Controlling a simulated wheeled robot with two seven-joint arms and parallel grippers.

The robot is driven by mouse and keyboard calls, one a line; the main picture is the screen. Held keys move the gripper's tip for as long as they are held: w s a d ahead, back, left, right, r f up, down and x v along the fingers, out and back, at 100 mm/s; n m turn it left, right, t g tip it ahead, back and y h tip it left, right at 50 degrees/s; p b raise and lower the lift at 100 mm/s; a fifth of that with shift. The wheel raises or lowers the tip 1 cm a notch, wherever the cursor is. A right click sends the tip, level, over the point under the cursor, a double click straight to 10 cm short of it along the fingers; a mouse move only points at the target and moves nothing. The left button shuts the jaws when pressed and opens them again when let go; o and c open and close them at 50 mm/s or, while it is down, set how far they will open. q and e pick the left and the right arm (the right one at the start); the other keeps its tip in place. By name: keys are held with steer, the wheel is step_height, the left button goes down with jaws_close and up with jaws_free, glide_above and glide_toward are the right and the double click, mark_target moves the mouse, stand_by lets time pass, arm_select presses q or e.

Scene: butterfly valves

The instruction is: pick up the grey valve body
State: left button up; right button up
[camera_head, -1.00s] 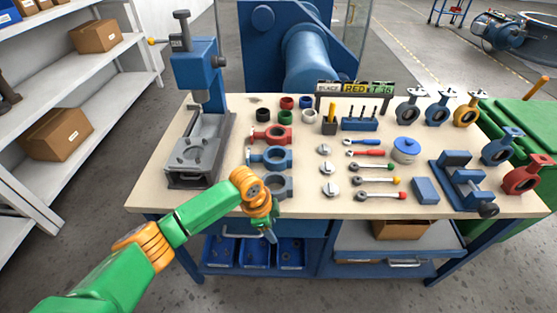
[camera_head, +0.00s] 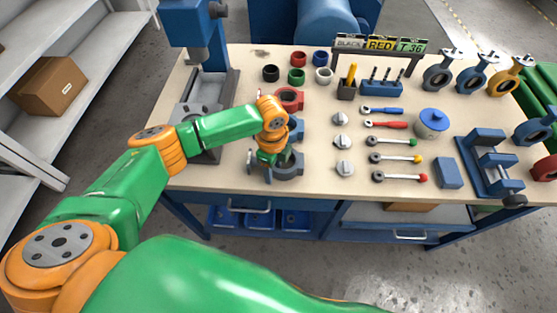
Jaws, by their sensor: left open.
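The grey valve body (camera_head: 289,171) is a ring lying flat near the table's front edge, the nearest in a column below a blue valve body (camera_head: 297,130) and a red one (camera_head: 289,98). My left gripper (camera_head: 260,172) is open, pointing down at the left side of the grey valve body. The gripper and wrist hide part of the grey ring and much of the blue one. I cannot tell whether a finger touches the grey ring. My right gripper is not in view.
A blue press (camera_head: 190,30) stands to the left of the gripper. Small coloured rings (camera_head: 296,75) lie behind. Silver discs (camera_head: 344,169) and tools (camera_head: 398,158) lie to the right. A blue vise (camera_head: 486,158) and assembled valves (camera_head: 438,72) stand farther right.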

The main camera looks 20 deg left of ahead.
arm_select(q)
steer(key=shift+w+f, duration=0.15)
steer(key=shift+w, duration=0.05)
steer(key=shift+s, duration=0.1)
jaws_close()
stand_by(1.1)
